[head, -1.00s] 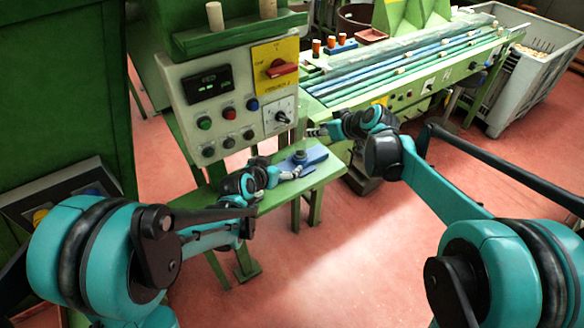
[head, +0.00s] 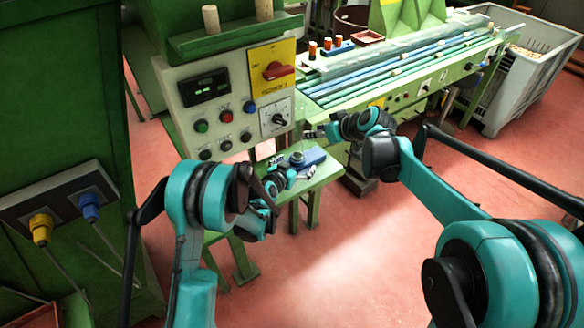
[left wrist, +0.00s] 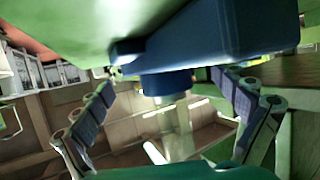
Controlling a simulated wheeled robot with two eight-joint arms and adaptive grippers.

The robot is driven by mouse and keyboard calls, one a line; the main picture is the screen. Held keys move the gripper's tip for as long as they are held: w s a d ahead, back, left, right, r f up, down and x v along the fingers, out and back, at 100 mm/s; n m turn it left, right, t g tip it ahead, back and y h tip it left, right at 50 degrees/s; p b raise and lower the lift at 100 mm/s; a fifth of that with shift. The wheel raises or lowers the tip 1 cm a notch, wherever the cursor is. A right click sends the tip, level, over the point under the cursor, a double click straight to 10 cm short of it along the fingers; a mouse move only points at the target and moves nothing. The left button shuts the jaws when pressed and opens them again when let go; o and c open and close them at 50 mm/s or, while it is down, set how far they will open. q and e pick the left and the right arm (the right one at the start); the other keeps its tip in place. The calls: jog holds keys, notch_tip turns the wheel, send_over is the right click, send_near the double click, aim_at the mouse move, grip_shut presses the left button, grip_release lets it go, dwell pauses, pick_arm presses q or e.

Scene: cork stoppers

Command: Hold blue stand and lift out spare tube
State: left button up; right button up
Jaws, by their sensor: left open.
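The blue stand (head: 312,157) lies on a small green bench below the control panel, with a dark round part on its left. In the left wrist view the stand (left wrist: 225,35) is upside down, and a round blue collar (left wrist: 167,84) sticks out of it. A pale, see-through tube-like shape (left wrist: 178,128) lines up with the collar; I cannot tell for sure that it is the spare tube. My left gripper (head: 283,163) is open, its fingers (left wrist: 168,102) on either side of the collar, apart from it. My right gripper (head: 313,134) hovers behind the stand, too small to read.
The control panel (head: 228,100) stands close behind and left of the bench. A grey bin (head: 505,75) is at right. The red floor in front is clear.

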pick_arm(q)
jog(key=shift+x, duration=0.9)
jog(key=c, duration=1.8)
